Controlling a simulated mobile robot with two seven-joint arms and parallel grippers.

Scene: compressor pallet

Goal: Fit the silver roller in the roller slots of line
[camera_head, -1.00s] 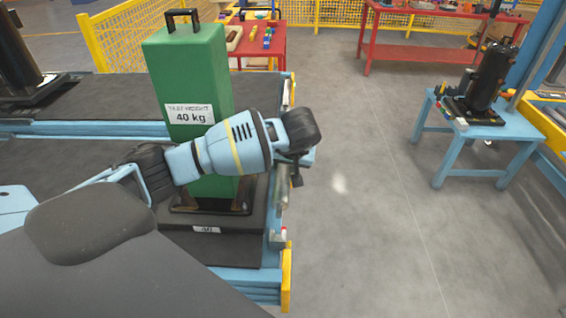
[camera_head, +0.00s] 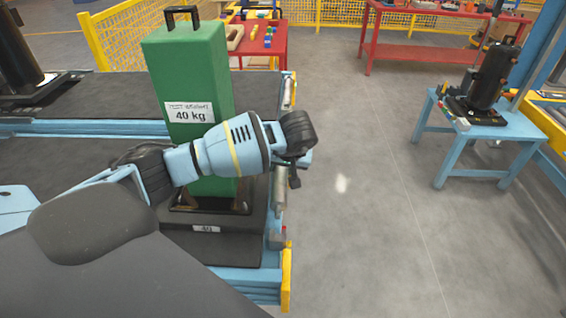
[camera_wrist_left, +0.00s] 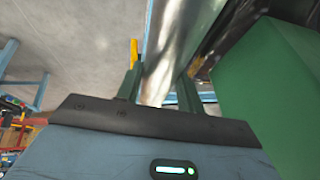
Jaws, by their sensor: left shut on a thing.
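The silver roller (camera_wrist_left: 172,50) runs between the two fingers of my left gripper (camera_wrist_left: 160,88) in the left wrist view. The gripper is shut on it. In the head view my left gripper (camera_head: 293,180) points down at the right edge of the line (camera_head: 230,277), beside the green test weight. A length of silver roller (camera_head: 280,190) shows there along the edge, partly hidden behind my wrist. I cannot tell whether its ends sit in the slots. My right gripper is not in view.
The green 40 kg weight (camera_head: 188,75) stands on a black base close beside my left wrist. A yellow end post (camera_head: 287,277) is at the line's near corner. A blue table (camera_head: 480,130) holds a black compressor (camera_head: 490,75). The grey floor between is clear.

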